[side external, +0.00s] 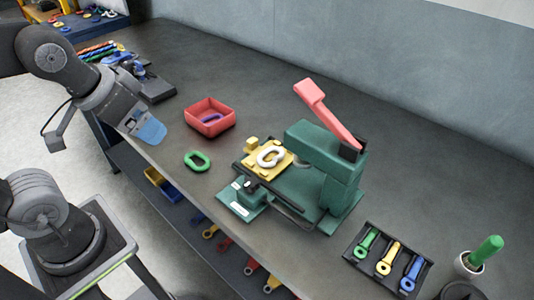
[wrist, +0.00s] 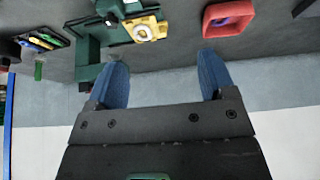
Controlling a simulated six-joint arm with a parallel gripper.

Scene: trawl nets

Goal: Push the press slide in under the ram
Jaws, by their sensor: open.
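The green press (side external: 340,185) stands on the bench with its red lever (side external: 325,112) raised at a slant. The yellow press slide (side external: 258,168) is on the press's base, out to the left of the ram head. A white link (side external: 271,157) lies on the slide. The slide also shows at the top of the wrist view (wrist: 146,28), beside the green press (wrist: 88,50). My gripper (side external: 150,130) is over the bench's front edge at the left, well apart from the slide. Its two blue fingers (wrist: 162,82) are open with nothing between them.
A red bin (side external: 209,119) with a purple link inside stands left of the press. A green link (side external: 197,160) lies in front of the bin. Bare bench lies behind the press.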

